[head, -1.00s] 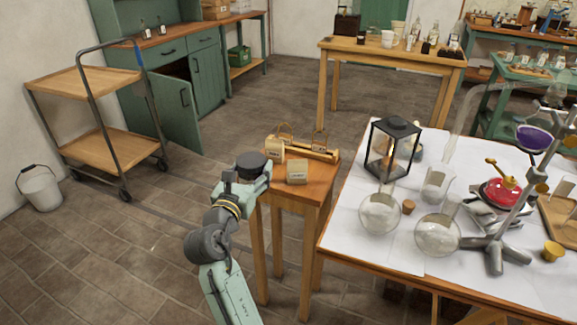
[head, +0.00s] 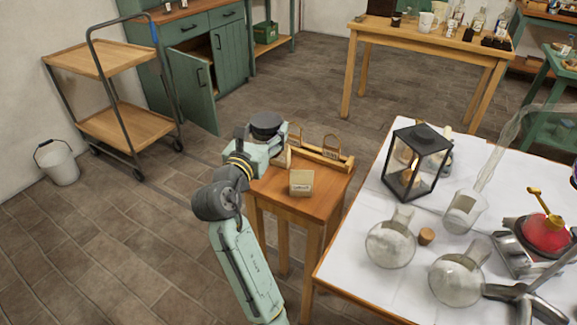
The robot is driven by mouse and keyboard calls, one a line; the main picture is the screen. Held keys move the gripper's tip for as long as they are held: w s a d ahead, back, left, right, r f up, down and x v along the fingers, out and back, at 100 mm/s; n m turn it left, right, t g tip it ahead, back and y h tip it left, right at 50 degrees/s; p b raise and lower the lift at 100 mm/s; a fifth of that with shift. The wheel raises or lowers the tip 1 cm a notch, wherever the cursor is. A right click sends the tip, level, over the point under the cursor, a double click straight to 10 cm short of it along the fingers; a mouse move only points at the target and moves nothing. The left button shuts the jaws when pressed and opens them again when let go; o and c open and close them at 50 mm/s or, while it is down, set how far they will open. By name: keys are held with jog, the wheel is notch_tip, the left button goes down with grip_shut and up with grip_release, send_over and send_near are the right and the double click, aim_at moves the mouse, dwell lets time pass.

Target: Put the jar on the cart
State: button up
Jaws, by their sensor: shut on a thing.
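My gripper (head: 268,146) is at the end of my raised arm, in front of the small wooden table's left side. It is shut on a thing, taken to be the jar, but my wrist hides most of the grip. A dark round form (head: 266,122) shows at the arm's end. I cannot tell whether it is the jar or part of my wrist. The cart (head: 130,122) stands at the far left against the wall. It has two wooden shelves, a dark frame and a tall handle. Both shelves look empty. My gripper is well apart from it.
The small table (head: 318,200) holds a labelled box (head: 301,184) and a wooden rack (head: 325,158). A white-topped table (head: 370,240) with a lantern (head: 416,162) and glassware is at the right. A bucket (head: 57,163) stands left of the cart. Open floor lies between.

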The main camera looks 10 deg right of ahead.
notch_tip(320, 180, down, 9)
jog(key=shift+s+r, duration=0.1)
jog(key=shift+r, duration=0.05)
dwell(0.4)
jog(key=o, duration=1.3)
jog(key=b+v, duration=0.2)
jog(key=v, duration=1)
jog(key=shift+a, duration=0.1)
jog(key=shift+a+r, duration=0.1)
